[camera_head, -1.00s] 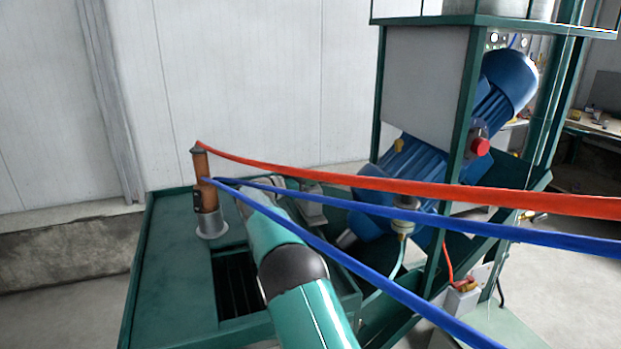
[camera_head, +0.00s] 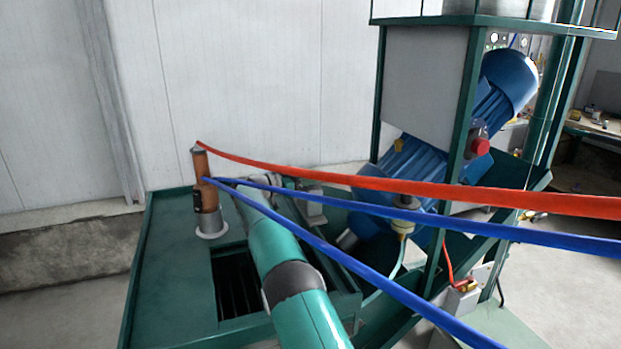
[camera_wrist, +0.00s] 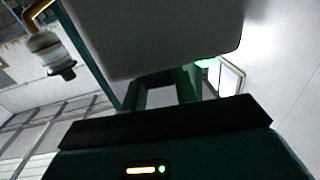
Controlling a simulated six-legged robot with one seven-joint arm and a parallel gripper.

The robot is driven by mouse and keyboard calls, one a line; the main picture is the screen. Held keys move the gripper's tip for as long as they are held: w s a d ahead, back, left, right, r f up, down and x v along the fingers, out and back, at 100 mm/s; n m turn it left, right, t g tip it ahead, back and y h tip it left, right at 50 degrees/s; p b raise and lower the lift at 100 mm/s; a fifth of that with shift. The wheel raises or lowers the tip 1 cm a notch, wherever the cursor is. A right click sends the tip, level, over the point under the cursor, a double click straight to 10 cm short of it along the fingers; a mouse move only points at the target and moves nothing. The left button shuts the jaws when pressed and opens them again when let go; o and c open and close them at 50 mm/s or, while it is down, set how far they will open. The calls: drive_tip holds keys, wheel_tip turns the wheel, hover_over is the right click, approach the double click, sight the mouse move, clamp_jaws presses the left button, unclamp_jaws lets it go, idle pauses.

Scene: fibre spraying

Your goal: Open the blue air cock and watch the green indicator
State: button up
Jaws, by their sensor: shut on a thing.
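My gripper (camera_wrist: 160,92) shows at the middle of the wrist view, below a large grey box-like panel (camera_wrist: 160,35). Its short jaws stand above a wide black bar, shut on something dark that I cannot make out. I cannot pick out the blue air cock in either view. A small green glow (camera_wrist: 206,62) shows at the panel's right lower edge in the wrist view; I cannot tell if it is the green indicator. In the head view my teal arm reaches over the green machine frame (camera_head: 170,270), and its gripper end is hidden.
A red hose (camera_head: 400,187) and blue hoses (camera_head: 480,228) cross the head view from a brown post (camera_head: 206,195). A blue motor (camera_head: 425,165) stands behind them, with a red button (camera_head: 480,146) nearby. A glass-bowled fitting (camera_wrist: 47,48) is at the upper left in the wrist view.

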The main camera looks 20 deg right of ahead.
drive_tip(key=o, duration=1)
drive_tip(key=shift+r, duration=0.1)
drive_tip(key=a, duration=0.4)
drive_tip(key=s+a, duration=0.1)
drive_tip(key=a, duration=0.8)
drive_tip(key=shift+s+a, duration=0.25)
drive_tip(key=shift+a, duration=0.1)
